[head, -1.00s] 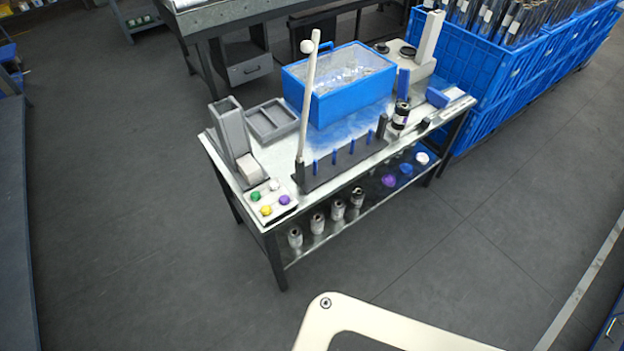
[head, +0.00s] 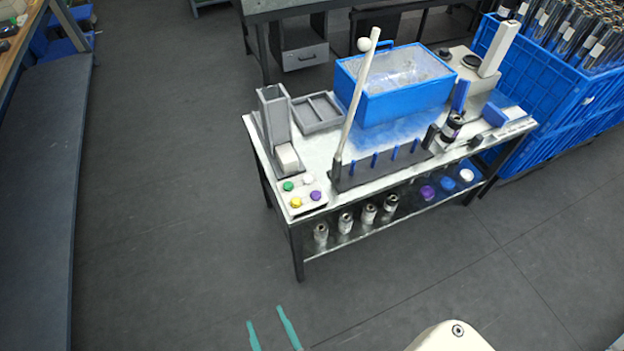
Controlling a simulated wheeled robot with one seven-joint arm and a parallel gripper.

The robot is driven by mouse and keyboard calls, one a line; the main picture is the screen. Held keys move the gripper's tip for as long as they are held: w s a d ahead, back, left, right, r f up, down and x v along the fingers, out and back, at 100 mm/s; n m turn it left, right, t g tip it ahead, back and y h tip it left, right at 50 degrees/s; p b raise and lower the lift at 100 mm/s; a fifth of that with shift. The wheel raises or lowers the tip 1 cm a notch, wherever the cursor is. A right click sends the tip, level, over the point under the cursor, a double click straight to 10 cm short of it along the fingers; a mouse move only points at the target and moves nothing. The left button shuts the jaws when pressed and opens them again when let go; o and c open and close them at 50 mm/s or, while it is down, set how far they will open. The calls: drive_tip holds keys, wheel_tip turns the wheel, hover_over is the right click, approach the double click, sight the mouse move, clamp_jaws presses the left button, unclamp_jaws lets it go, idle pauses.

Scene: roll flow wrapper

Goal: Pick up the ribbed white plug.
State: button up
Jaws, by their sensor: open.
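A small white plug (head: 308,179) sits on a pale plate (head: 304,210) at the front left corner of the metal table. A green plug (head: 288,186), a yellow plug (head: 296,202) and a purple plug (head: 315,196) sit around it. The white plug is too small to show ribs. Another white round piece (head: 467,175) lies on the lower shelf at the right. My gripper (head: 264,315) shows as two teal fingers at the bottom edge, apart with only floor between them. It is below the plate in the picture and well away from the plugs.
A grey upright holder (head: 274,115) stands behind the plate. A dark rack (head: 385,169) with blue pegs and a tall pale post (head: 357,95) stand to the right. A blue bin (head: 400,103) is behind them. The floor in front of the table is clear.

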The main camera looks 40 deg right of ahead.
drive_tip(key=w+d+f+m+h, duration=0.25)
drive_tip(key=w+d, duration=0.35)
drive_tip(key=w, duration=0.3)
drive_tip(key=m+g+h, duration=0.3)
drive_tip(key=h, duration=0.1)
approach(307, 182)
drive_tip(key=x, duration=0.2)
drive_tip(key=shift+w+d+n+y, duration=0.15)
drive_tip(key=shift+d+n+y, duration=0.1)
drive_tip(key=shift+d, duration=0.15)
drive_tip(key=shift+x, duration=3.1)
drive_tip(key=shift+a, duration=0.1)
drive_tip(key=c, duration=1.1)
